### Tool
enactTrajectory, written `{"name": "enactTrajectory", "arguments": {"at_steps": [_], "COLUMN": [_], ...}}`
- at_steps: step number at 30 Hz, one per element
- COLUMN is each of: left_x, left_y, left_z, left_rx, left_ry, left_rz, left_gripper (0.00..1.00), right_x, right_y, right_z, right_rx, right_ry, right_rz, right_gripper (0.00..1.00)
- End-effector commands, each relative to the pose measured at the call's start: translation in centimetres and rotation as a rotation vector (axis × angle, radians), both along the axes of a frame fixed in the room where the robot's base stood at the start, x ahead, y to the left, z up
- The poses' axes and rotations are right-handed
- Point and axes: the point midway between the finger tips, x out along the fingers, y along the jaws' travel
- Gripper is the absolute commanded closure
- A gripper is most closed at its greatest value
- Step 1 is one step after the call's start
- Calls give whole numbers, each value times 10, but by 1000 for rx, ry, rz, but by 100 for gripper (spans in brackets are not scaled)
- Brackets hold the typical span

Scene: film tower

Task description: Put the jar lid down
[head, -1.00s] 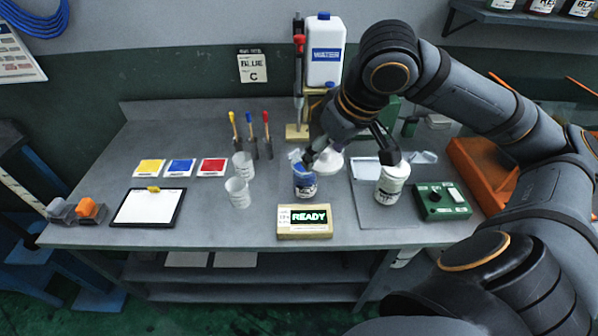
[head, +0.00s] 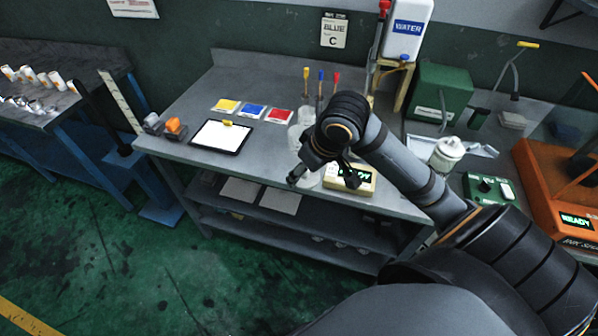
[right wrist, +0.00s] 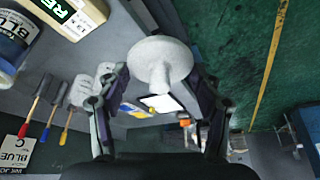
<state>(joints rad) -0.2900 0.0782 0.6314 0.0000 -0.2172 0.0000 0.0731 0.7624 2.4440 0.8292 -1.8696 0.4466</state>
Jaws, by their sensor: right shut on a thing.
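The jar lid (right wrist: 160,52) is a white round piece with a narrower stem, seen in the right wrist view. My right gripper (right wrist: 162,82) is shut on it, with a finger on either side. In the head view my right gripper (head: 320,174) is in front of the bench's front edge, left of the READY box, and mostly hides the lid. A blue-labelled jar (right wrist: 12,42) stands at the upper left of the wrist view; the arm hides it in the head view. My left gripper is not in view.
The bench (head: 262,147) holds colour cards, a clipboard (head: 221,137), cups and brushes. The READY box (head: 360,184) is near its front edge. A white jar (head: 447,154) and a green control box (head: 488,189) stand right. Green floor (head: 150,270) is open in front.

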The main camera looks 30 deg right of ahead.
Motion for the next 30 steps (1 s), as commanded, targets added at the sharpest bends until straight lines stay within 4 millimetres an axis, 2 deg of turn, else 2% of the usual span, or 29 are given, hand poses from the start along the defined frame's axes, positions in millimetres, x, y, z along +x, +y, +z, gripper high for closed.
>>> {"name": "enactTrajectory", "arguments": {"at_steps": [4, 8, 9, 12, 17, 23, 30], "left_x": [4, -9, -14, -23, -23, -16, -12], "left_y": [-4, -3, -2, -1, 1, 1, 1], "left_z": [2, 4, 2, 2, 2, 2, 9], "left_rx": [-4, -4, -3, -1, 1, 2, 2], "left_ry": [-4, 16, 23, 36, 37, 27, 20], "left_rz": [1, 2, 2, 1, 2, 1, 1], "left_gripper": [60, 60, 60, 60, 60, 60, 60], "right_x": [35, 66, 72, 86, 98, 101, 103], "right_y": [-23, -43, -47, -56, -64, -66, -68], "right_z": [-18, -35, -47, -67, -84, -89, -121], "right_rx": [5, 5, 5, 4, 0, 1, 1], "right_ry": [2, 3, 4, 3, 0, -1, 2], "right_rz": [-7, -5, -5, -3, -1, -1, -1], "right_gripper": [65, 65, 65, 65, 65, 65, 65]}}
